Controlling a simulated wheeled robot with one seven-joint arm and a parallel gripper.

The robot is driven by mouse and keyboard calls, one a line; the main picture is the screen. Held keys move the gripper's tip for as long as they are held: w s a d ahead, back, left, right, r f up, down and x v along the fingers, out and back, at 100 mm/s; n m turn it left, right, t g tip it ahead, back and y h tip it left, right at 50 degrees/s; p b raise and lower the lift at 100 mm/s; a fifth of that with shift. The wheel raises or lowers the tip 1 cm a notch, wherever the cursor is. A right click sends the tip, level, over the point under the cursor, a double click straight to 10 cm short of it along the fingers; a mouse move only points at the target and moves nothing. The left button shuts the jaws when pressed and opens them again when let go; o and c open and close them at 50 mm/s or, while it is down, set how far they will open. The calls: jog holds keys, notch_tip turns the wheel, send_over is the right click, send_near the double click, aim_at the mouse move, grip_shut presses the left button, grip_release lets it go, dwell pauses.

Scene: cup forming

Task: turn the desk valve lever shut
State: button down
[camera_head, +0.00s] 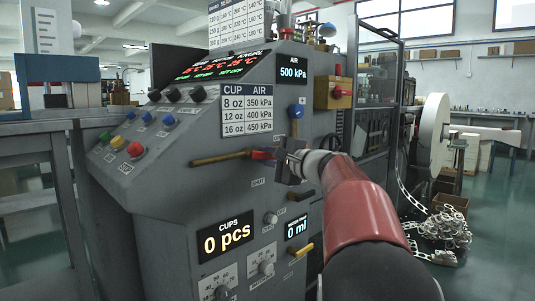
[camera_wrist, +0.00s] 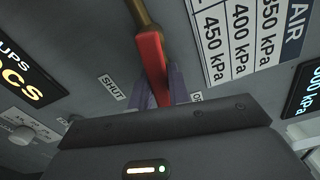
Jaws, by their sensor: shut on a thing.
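The desk valve lever (camera_head: 263,155) is a short red bar at the end of a brass pipe (camera_head: 220,158) on the front of the grey machine. It points along the pipe's line. In the wrist view the red lever (camera_wrist: 151,60) runs down between my fingers. My gripper (camera_head: 281,158) is shut on the lever's free end; its fingers also show in the wrist view (camera_wrist: 160,92). A SHUT label (camera_wrist: 111,88) lies to the left of the lever there, and another label at right is mostly hidden by my gripper.
A blue-handled valve (camera_head: 296,111) and a brass box with a red handle (camera_head: 333,92) sit above my gripper. A yellow lever (camera_head: 304,249) and knobs (camera_head: 270,218) are below. Coloured buttons (camera_head: 134,149) are at left. A chain pile (camera_head: 443,233) lies on the floor at right.

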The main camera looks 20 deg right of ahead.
aim_at(245, 168)
jog(key=m, duration=0.1)
jog(key=f+m, duration=0.1)
jog(key=m, duration=0.1)
jog(key=m+p, duration=0.1)
jog(key=shift+s+a+f+m, duration=0.1)
jog(key=shift+a+f+m, duration=0.15)
jog(key=shift+m, duration=0.05)
jog(key=m, duration=0.1)
jog(key=m+p, duration=0.1)
jog(key=shift+s+a+f+m, duration=0.1)
jog(key=shift+a+f+m, duration=0.2)
jog(key=shift+f, duration=0.05)
jog(key=m, duration=0.1)
jog(key=m+p, duration=0.1)
jog(key=a+m, duration=0.1)
jog(key=shift+s+f+m+p, duration=0.2)
jog(key=shift+f+m+p, duration=0.15)
jog(key=shift+m, duration=0.05)
jog(key=shift+s+a+f+m+p, duration=0.1)
jog(key=shift+a+m+p, duration=0.3)
jog(key=shift+m, duration=0.4)
jog(key=shift+s+a+f+m+p, duration=0.15)
jog(key=shift+m+p, duration=0.35)
jog(key=shift+m, duration=0.3)
jog(key=shift+s+a+f+m+p, duration=0.1)
jog(key=shift+a+m+p, duration=0.3)
jog(key=shift+m, duration=0.4)
jog(key=shift+d, duration=0.1)
